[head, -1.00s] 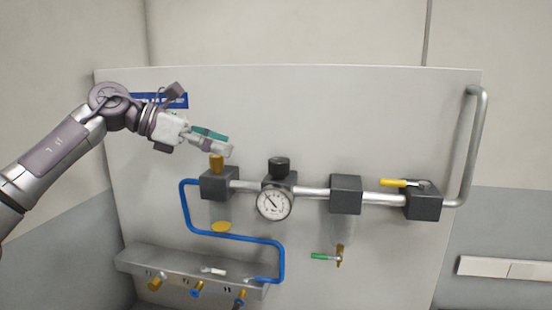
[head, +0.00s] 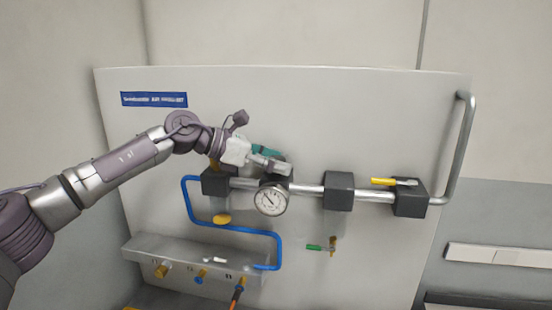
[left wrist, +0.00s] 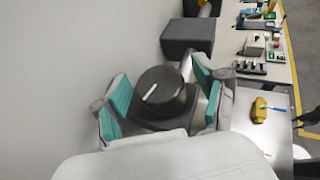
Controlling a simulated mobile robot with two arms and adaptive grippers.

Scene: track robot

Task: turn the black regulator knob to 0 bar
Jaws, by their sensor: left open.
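The black regulator knob (left wrist: 172,97) shows in the left wrist view, with a white line on its top. My left gripper (left wrist: 162,98) is open, with one teal-padded finger on each side of the knob. I cannot tell whether either finger touches it. In the head view my left gripper (head: 272,160) is over the regulator block, and its fingers hide the knob. The white round gauge (head: 271,200) is on the front of the regulator; its needle points to the upper left, and its numbers are too small to read. My right gripper is not in view.
A metal pipe (head: 309,190) links several dark blocks on the panel (head: 330,110). A yellow lever (head: 383,181) is at the right, a green-handled valve (head: 315,247) below. A blue hose (head: 240,231) runs to the shelf at the lower left.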

